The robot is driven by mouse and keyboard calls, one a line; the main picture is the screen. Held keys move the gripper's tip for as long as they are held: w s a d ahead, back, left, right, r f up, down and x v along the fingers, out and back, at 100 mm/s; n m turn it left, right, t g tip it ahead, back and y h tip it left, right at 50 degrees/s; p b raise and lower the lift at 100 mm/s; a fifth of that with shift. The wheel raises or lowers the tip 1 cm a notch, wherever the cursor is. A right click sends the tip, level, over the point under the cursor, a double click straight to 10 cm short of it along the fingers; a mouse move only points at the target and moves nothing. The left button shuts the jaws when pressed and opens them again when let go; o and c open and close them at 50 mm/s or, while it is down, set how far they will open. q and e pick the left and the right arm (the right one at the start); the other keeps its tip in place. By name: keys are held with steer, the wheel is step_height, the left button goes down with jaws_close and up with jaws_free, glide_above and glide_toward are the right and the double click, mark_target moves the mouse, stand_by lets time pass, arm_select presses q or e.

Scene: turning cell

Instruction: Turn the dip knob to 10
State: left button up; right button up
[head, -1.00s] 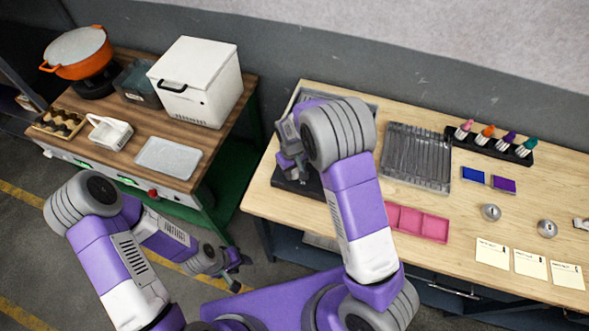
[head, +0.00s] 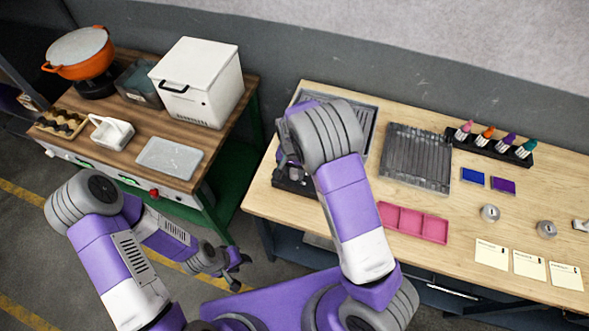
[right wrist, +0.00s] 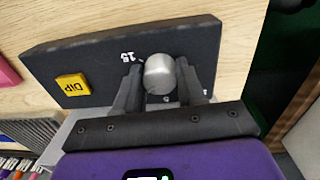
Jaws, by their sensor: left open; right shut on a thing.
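The dip knob (right wrist: 159,74) is a silver round knob on a black panel (right wrist: 95,55) with a yellow DIP label (right wrist: 72,84). In the right wrist view, a white 15 shows beside the knob and a 5 below it, between the fingers; I cannot read a 10 or tell where the knob points. My right gripper (right wrist: 163,82) is shut on the knob, one finger on each side. In the head view the panel (head: 292,183) is mostly hidden by my right arm and gripper (head: 287,172). My left gripper (head: 238,268) is open and empty, away from the tables.
On the light wood table are a grey ribbed tray (head: 416,157), a pink compartment tray (head: 412,222), a black rack (head: 490,144) of coloured bottles, and several cards. A white box (head: 198,82) and orange pot (head: 78,55) stand on the left table.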

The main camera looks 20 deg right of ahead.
mark_target(293, 171)
steer(key=shift+m, duration=0.6)
steer(key=o, duration=1.1)
steer(key=shift+c, duration=0.2)
steer(key=shift+r, duration=0.1)
step_height(293, 171, up, 7)
steer(key=shift+w+a+r, duration=0.1)
steer(key=shift+w+r, duration=0.05)
steer(key=shift+r, duration=0.05)
